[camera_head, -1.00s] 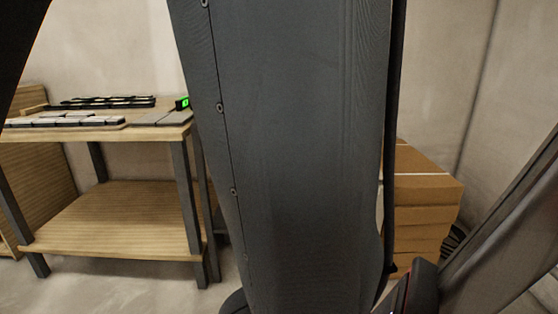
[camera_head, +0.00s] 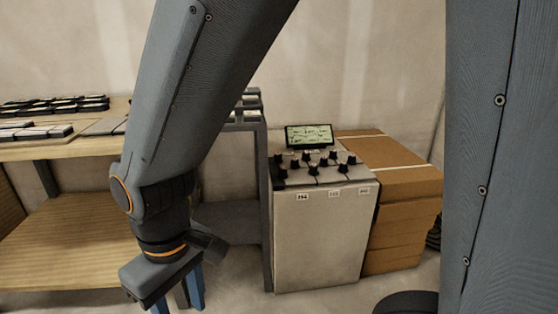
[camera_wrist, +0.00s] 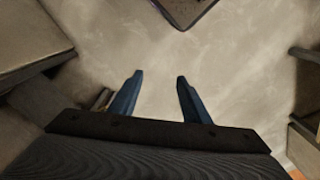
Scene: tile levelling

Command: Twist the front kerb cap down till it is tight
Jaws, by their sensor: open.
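Several black caps (camera_head: 314,170) stand on the tiled top of a pale block (camera_head: 318,240), right of centre in the head view. I cannot tell which one is the front kerb cap, or how tight any of them is. My gripper (camera_head: 180,295) hangs low to the left of the block, well apart from the caps. In the wrist view my gripper (camera_wrist: 160,78) has its two blue fingers spread, with only bare floor between them. No cap shows in the wrist view.
A lit screen (camera_head: 309,135) stands behind the caps. Stacked cardboard boxes (camera_head: 402,215) are right of the block. A grey metal stand (camera_head: 265,205) is close on its left. A wooden bench (camera_head: 60,151) holding tiles is at left. Bare floor lies in front.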

